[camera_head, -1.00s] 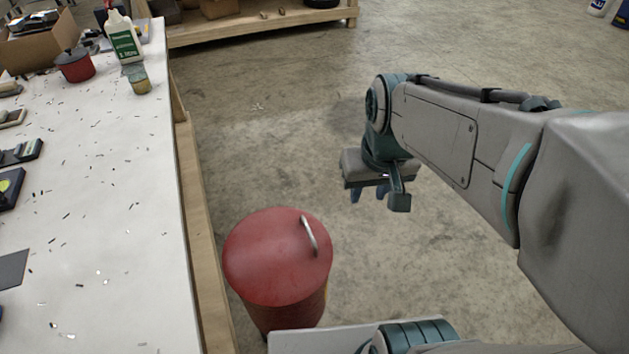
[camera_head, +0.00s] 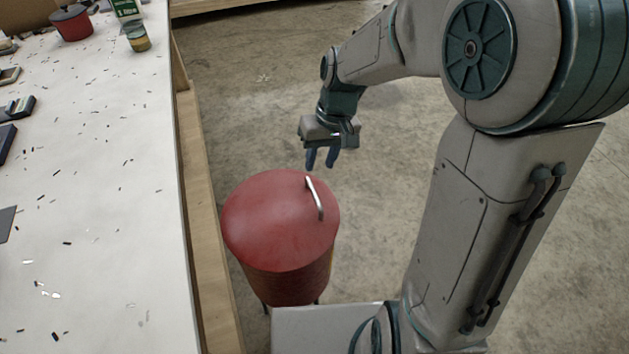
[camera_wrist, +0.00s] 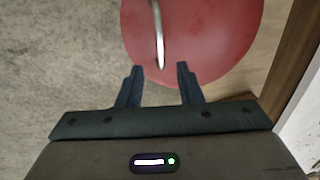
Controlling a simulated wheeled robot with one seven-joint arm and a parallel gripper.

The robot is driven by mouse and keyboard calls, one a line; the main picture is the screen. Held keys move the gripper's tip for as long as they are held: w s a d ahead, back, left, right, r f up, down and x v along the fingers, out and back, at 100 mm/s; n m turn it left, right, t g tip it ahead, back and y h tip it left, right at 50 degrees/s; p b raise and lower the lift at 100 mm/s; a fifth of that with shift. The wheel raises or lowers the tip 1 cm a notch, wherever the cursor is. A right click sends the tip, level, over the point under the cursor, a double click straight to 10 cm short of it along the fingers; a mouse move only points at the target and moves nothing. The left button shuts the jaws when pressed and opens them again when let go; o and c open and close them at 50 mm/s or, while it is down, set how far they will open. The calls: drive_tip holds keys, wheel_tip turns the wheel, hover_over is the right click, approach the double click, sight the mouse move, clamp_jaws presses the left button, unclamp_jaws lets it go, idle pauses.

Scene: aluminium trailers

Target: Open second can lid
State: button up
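A red round can stands on the floor beside the workbench, its flat red lid (camera_head: 270,222) on top and closed. A curved metal handle (camera_head: 314,198) sits near the lid's right edge. My gripper (camera_head: 320,166) is above and just behind the can, fingers pointing down. In the wrist view my gripper (camera_wrist: 160,68) has its two fingers apart with nothing between them. The lid (camera_wrist: 205,45) fills the top of that view, and the handle (camera_wrist: 158,35) lies ahead of the fingers, nearer the left one. The fingers look apart from the handle.
A white workbench (camera_head: 100,200) strewn with metal scraps runs along the left, close to the can. On it stand a small red pot (camera_head: 70,24) and a small jar (camera_head: 138,38). Concrete floor (camera_head: 250,110) behind the can is clear.

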sight(313, 188)
drive_tip(key=f, duration=0.2)
drive_tip(key=a+f, duration=0.1)
drive_tip(key=f, duration=0.4)
drive_tip(key=shift+s+a+f+b, duration=0.2)
drive_tip(key=shift+f+b, duration=0.05)
drive_tip(key=shift+b, duration=0.1)
clamp_jaws()
